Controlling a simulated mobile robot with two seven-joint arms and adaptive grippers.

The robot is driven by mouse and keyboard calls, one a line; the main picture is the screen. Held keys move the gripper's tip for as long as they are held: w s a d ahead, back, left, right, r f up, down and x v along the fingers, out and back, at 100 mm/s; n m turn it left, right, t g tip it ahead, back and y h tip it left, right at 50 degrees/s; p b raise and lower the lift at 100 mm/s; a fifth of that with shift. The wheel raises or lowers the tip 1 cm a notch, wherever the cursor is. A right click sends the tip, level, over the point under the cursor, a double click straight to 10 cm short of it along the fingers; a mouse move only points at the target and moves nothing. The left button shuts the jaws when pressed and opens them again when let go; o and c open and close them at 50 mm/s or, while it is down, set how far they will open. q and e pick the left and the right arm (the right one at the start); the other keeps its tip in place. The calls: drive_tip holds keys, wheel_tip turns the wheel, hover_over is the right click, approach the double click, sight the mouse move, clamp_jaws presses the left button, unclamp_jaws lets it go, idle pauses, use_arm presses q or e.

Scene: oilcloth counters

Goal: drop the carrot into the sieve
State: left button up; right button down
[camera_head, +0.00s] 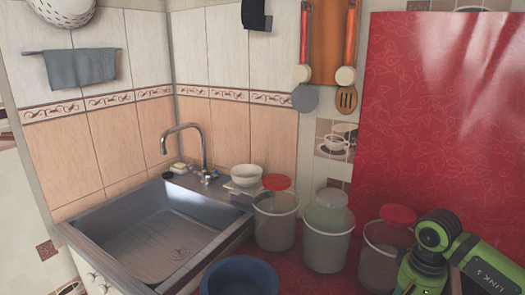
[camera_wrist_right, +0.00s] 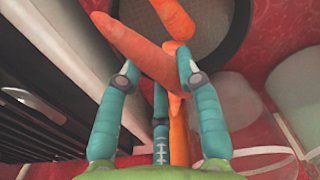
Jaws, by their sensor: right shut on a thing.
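In the right wrist view, my right gripper (camera_wrist_right: 160,70) has its teal fingers shut on an orange carrot (camera_wrist_right: 135,48), which lies slantwise between the fingertips. A round thing with a dark rim and a beige, finely textured inside, which looks like the sieve (camera_wrist_right: 216,30), is beyond the carrot at the top. Another carrot (camera_wrist_right: 174,18) shows in front of its textured inside. One more orange piece (camera_wrist_right: 178,130) shows lower down between the fingers, partly hidden. In the head view only my right arm shows at the lower right; the gripper is out of frame. My left gripper is in neither view.
A sink (camera_head: 160,235) is at the left in the head view. A blue basin (camera_head: 240,262) and clear buckets (camera_head: 327,240) with red or pale lids stand on the red counter. Dark slatted fronts (camera_wrist_right: 35,95) run along the left of the wrist view.

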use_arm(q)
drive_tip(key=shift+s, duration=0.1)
use_arm(e)
drive_tip(key=c, duration=0.8)
unclamp_jaws()
drive_tip(key=shift+c, duration=0.2)
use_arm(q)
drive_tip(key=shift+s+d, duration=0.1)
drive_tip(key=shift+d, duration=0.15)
use_arm(e)
drive_tip(key=shift+o, duration=0.3)
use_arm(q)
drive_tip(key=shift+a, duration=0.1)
use_arm(e)
wheel_tip(320, 180, up, 12)
